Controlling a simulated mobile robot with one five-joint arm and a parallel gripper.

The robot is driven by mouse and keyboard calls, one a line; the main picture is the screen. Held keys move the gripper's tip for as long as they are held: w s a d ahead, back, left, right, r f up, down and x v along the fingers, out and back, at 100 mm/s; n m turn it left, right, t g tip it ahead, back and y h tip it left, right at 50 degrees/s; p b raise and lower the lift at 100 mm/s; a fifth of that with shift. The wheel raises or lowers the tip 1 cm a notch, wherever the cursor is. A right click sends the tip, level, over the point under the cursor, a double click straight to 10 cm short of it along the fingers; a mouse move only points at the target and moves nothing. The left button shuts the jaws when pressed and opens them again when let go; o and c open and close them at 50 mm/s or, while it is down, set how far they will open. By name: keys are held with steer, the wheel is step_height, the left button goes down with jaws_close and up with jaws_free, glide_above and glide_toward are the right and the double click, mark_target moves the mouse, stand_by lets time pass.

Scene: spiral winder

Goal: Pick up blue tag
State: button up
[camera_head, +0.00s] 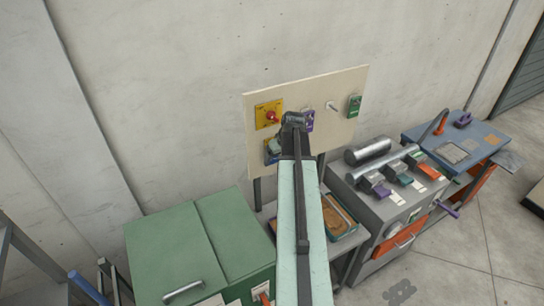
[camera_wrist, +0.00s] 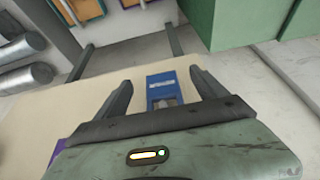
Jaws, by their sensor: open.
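The blue tag (camera_wrist: 162,88) hangs on the beige board and shows in the wrist view between my fingers. It is blue with a pale lower part, where a grey piece covers some of it. My gripper (camera_wrist: 160,78) is open, with one finger to each side of the tag and visible gaps between. I cannot tell how far the fingertips are from the board. In the head view the blue tag (camera_head: 268,159) shows only as a blue patch at the board's lower left, mostly hidden behind my wrist.
The beige board (camera_head: 340,85) also carries a yellow panel with a red knob (camera_head: 271,116), a purple tag (camera_head: 308,121), a bare peg (camera_head: 332,106) and a green tag (camera_head: 354,104). A green cabinet (camera_head: 170,250) stands below left, a grey machine (camera_head: 385,195) right.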

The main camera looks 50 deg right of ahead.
steer(key=w, duration=0.1)
steer(key=w+d, duration=0.1)
steer(key=w, duration=0.1)
steer(key=w+f+b, duration=0.1)
steer(key=shift+w+d, duration=0.35)
steer(key=shift+f, duration=0.2)
steer(key=shift+a+r, duration=0.1)
steer(key=shift+r, duration=0.1)
steer(key=c, duration=1.4)
